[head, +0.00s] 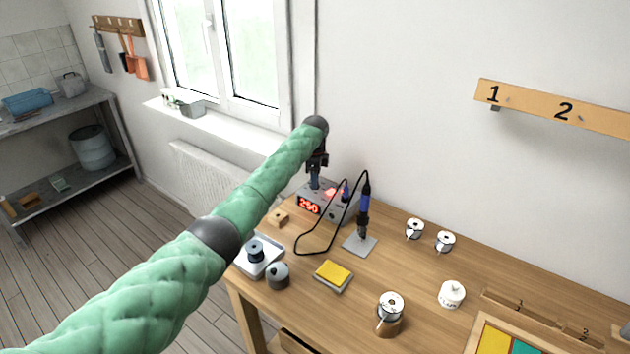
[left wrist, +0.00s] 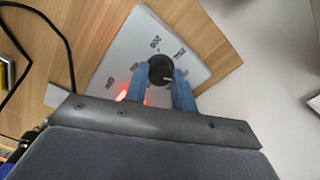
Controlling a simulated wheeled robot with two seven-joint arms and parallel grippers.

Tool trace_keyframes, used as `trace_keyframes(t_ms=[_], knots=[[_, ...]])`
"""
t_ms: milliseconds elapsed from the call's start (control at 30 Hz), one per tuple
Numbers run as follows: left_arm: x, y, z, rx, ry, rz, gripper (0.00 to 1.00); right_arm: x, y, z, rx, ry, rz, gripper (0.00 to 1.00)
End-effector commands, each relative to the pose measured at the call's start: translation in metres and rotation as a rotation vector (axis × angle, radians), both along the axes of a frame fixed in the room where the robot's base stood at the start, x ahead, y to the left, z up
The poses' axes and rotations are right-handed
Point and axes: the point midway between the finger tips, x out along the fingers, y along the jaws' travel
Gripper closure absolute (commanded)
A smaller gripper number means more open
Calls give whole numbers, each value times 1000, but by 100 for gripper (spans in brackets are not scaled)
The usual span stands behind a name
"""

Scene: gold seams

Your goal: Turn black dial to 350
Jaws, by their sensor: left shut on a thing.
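The soldering station (head: 343,214) is a grey box at the back left of the workbench. Its red display (head: 308,206) shows digits that look like 250. The black dial (left wrist: 160,68) sits on the station's top face, with printed numbers around it, in the left wrist view. My left gripper (head: 314,184) reaches down onto the station from above. Its two blue fingers, also in the left wrist view (left wrist: 160,85), are shut on the dial, one on each side. In the head view the fingers hide the dial. My right gripper is not in view.
A blue soldering iron (head: 365,198) stands upright beside the station, its black cable (head: 298,240) looping over the bench. A yellow sponge (head: 333,272), several solder spools and a white pot (head: 451,294) stand nearer the front. The window wall is close behind.

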Motion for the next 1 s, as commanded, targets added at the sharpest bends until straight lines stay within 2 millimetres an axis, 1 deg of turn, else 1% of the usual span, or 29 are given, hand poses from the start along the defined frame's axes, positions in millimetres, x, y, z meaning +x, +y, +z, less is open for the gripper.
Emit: trace_keyframes(t_ms=[233,367,633,767,1000], knots=[[1,0,1,-1,-3,-231,97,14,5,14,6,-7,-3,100],[1,1,1,0,-3,-355,97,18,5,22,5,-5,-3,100],[1,1,2,0,-4,-603,97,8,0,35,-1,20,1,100],[2,1,2,2,-4,-709,97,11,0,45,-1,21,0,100],[2,1,2,1,-4,-855,97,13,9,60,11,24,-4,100]])
